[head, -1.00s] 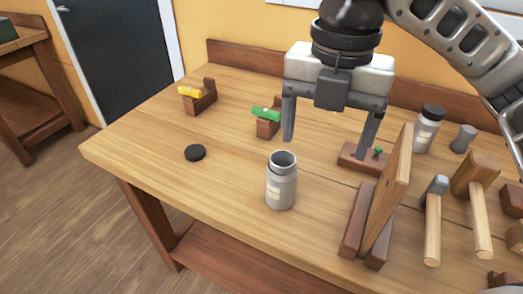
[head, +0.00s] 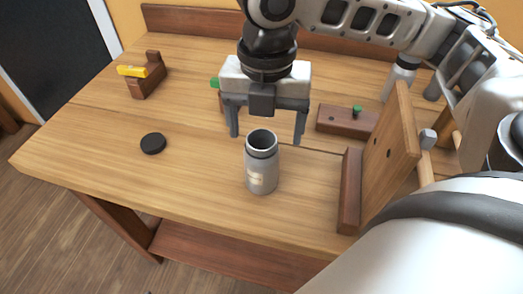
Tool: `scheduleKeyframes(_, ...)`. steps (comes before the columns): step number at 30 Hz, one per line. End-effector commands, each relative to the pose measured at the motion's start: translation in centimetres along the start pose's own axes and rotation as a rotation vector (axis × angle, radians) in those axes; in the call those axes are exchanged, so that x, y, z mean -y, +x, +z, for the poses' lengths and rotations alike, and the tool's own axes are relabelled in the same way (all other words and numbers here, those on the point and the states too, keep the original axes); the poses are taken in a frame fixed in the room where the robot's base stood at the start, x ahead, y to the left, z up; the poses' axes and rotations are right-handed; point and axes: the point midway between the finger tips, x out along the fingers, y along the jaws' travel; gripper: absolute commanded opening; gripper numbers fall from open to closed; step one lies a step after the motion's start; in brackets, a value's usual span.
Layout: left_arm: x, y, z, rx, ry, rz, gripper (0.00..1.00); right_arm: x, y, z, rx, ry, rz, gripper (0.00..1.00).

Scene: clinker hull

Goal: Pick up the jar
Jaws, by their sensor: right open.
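The jar (head: 262,170) is a grey open-topped cylinder with a pale label, standing upright near the front edge of the wooden table. A black round lid (head: 153,143) lies flat on the table to its left. My right gripper (head: 267,140) is open and empty. It points down with its fingers apart, just behind and above the jar's mouth in the picture. Whether the fingers straddle the jar's rim I cannot tell. My left gripper is not in view.
A wooden board (head: 392,150) stands upright right of the jar, with a brown block (head: 349,192) at its foot. A block with a green knob (head: 346,121) lies behind. A yellow-topped wooden holder (head: 146,76) stands at back left. The table's left part is mostly clear.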

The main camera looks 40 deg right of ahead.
Motion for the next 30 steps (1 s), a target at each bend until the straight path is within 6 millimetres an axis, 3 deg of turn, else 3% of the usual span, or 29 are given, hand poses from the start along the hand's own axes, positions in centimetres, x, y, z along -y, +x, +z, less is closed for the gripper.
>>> scheduleKeyframes(10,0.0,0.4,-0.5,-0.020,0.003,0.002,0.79,-0.5,4.6,-0.3,-0.003,0.001,-0.003,0.80)
scheduleKeyframes(19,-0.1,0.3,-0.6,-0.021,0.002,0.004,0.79,-0.5,5.2,-0.3,-0.001,0.000,0.000,0.80)
scheduleKeyframes(20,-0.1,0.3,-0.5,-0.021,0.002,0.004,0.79,-0.5,5.2,-0.3,-0.001,0.000,0.000,0.77)
scheduleKeyframes(25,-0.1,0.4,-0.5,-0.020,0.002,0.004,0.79,-0.5,5.1,-0.3,-0.001,0.000,-0.001,0.30)
scheduleKeyframes(30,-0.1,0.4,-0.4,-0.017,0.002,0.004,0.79,-0.5,5.1,-0.3,0.000,0.000,0.000,0.29)
